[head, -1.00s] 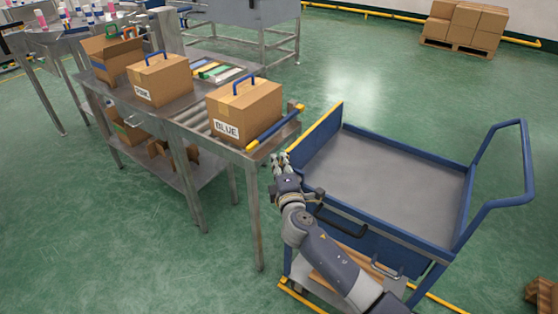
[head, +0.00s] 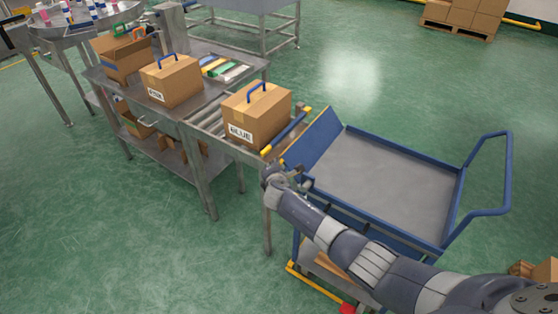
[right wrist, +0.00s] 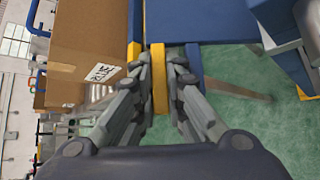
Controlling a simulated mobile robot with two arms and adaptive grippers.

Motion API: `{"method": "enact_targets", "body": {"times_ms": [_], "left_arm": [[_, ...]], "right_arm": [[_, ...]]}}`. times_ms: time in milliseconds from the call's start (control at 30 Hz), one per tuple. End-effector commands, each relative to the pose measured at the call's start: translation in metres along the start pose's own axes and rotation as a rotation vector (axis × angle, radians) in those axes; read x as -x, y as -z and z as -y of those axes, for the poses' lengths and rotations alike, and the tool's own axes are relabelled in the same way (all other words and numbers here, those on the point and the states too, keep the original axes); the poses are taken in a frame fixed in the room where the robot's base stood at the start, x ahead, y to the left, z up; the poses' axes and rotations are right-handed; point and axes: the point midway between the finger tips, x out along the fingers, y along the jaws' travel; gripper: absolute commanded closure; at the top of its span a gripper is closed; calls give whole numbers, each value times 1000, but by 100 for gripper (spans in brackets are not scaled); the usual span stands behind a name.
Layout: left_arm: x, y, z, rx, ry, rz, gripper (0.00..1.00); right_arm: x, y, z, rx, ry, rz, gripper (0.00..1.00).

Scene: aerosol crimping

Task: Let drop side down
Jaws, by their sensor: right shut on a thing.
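The drop side (head: 313,142) is the blue panel with a yellow edge on the cart's left side, facing the conveyor table. It leans outward toward the table end. My right gripper (head: 298,179) is at its near end, its fingers small and partly hidden in the head view. In the right wrist view the gripper (right wrist: 160,85) has its fingers on both sides of the yellow edge (right wrist: 159,65) and is shut on it. The cart (head: 400,190) has an empty grey deck. My left gripper is in neither view.
The BLUE carton (head: 257,112) stands on the table's rollers, behind a blue bar (head: 285,132) with yellow ends. The PINK carton (head: 172,82) stands further back on the table. The cart's handle (head: 508,175) is at right.

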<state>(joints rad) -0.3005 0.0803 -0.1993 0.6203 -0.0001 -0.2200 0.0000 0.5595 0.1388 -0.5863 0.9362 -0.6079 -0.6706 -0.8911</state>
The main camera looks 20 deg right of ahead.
Motion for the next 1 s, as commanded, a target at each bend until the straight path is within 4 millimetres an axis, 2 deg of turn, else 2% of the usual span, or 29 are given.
{"method": "enact_targets", "body": {"times_ms": [167, 533, 1000], "left_arm": [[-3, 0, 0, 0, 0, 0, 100], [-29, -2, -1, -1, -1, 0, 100], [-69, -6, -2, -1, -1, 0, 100]], "right_arm": [[-13, 14, -1, 105, 105, -2, 100], [-32, 34, 9, 275, 274, -2, 100], [-52, 53, 27, 266, 267, -2, 100]]}}
